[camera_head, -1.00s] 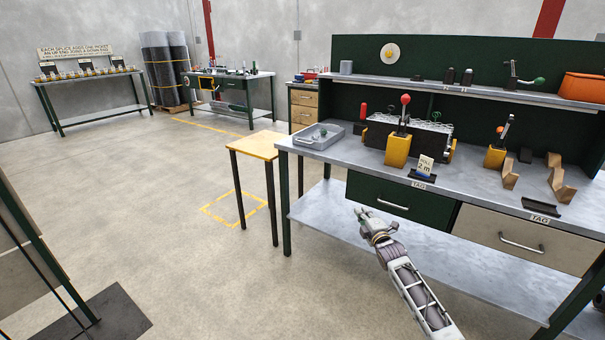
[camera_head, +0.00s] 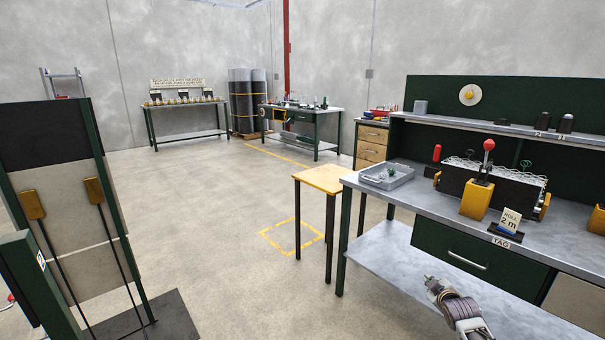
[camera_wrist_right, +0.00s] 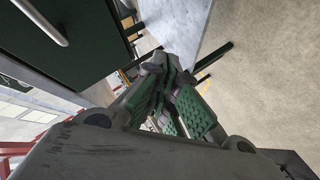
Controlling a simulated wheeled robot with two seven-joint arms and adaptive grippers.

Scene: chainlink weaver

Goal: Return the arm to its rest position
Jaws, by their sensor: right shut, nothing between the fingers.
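My right gripper (camera_head: 434,284) shows at the lower right of the head view, in front of the workbench (camera_head: 365,183) and below the green drawer (camera_head: 470,252). It is apart from the drawer's handle and holds nothing. In the right wrist view its green-padded fingers (camera_wrist_right: 168,95) are together and empty. The bench's lower shelf and the floor lie beyond them. My left gripper is not in view.
A small yellow-topped stool (camera_head: 322,178) stands left of the bench. A grey tray (camera_head: 388,176) and a black fixture with a red-knobbed lever are on the bench. A dark green frame (camera_head: 110,215) stands at the left. The floor between is clear.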

